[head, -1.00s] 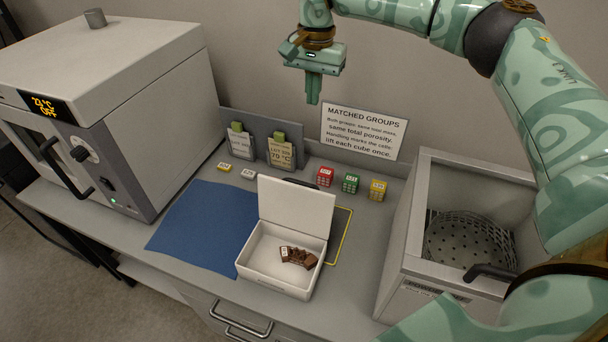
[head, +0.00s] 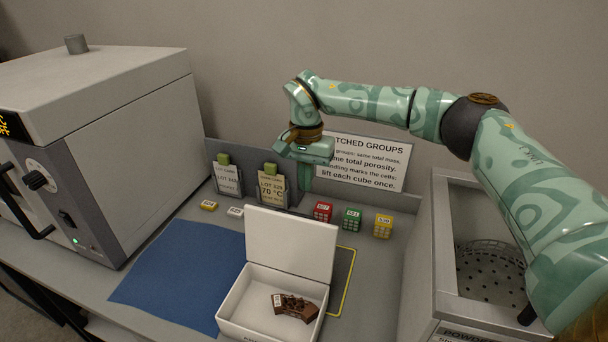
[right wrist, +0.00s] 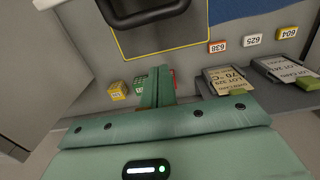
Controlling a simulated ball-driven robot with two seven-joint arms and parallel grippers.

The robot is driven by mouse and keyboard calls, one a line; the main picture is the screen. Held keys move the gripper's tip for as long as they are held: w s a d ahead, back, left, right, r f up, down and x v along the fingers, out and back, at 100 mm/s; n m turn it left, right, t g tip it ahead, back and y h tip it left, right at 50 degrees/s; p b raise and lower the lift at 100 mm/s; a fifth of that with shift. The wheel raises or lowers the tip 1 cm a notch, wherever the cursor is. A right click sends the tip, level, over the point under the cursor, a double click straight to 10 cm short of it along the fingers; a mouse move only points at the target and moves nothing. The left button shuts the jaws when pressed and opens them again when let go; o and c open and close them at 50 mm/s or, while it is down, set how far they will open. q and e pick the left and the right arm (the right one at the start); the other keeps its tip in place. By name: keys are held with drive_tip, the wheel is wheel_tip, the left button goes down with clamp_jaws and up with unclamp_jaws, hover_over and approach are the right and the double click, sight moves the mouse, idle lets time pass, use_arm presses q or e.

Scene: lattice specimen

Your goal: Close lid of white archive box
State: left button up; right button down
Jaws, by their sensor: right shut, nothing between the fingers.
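The white archive box (head: 230,309) stands on the bench at the lower middle of the head view. Its lid (head: 290,243) is open and stands upright at the back. A curved group of brown pieces (head: 293,306) lies inside. My right gripper (head: 305,190) is shut and empty, pointing down behind and above the lid, apart from it. Its closed fingers also show in the right wrist view (right wrist: 157,90). A dark loop (right wrist: 145,12) shows at the top of that view; I cannot tell whether it belongs to the lid. My left gripper is not in view.
Red (head: 322,211), green (head: 352,219) and yellow (head: 383,225) cubes stand right of the gripper. Tag holders (head: 271,187) and a sign (head: 375,165) are behind. A blue mat (head: 180,270) lies left, an oven (head: 130,140) beyond it. An open-topped unit (head: 440,260) stands right.

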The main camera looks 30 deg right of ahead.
wheel_tip(320, 180, down, 6)
drive_tip(key=shift+s+a+r, duration=0.5)
drive_tip(key=shift+s+a, duration=0.15)
drive_tip(key=shift+a, duration=0.1)
drive_tip(key=shift+s+a+r, duration=0.45)
drive_tip(key=shift+s+a, duration=0.15)
drive_tip(key=shift+a, duration=0.15)
